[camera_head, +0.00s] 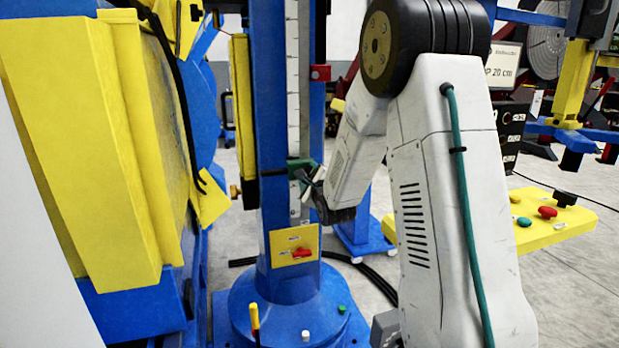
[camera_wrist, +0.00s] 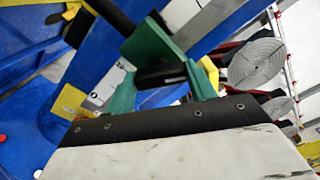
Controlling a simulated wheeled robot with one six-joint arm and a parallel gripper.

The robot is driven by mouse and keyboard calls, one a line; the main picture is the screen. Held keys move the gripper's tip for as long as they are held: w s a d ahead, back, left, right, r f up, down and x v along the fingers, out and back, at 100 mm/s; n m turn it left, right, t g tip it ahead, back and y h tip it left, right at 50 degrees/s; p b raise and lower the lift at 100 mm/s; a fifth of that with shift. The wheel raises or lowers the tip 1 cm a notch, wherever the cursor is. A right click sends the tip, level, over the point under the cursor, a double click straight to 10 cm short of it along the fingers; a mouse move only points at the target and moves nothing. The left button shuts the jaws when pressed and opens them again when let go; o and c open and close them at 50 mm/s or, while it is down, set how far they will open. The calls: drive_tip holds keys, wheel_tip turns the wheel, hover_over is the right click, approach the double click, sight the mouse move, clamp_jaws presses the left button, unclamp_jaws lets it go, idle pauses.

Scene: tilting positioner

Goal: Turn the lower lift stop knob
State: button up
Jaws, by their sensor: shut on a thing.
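The lower lift stop is a green bracket (camera_head: 301,165) on the blue column, beside the white scale strip. The fingertips are small and dark in the head view, and the exact contact is hard to make out. The black, screwed edge of my wrist crosses the wrist view's lower part.
A red stop (camera_head: 320,73) sits higher on the column. Below is a yellow plate (camera_head: 295,246) with a red handle. A yellow panel (camera_head: 545,215) with several knobs stands at right. A large yellow-and-blue structure (camera_head: 85,130) closes off the left.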

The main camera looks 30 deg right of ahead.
drive_tip(key=shift+f, duration=0.1)
drive_tip(key=o, duration=1)
drive_tip(key=shift+s, duration=0.1)
drive_tip(key=v, duration=0.7)
drive_tip(key=shift+s+a, duration=0.1)
drive_tip(key=shift+s, duration=0.25)
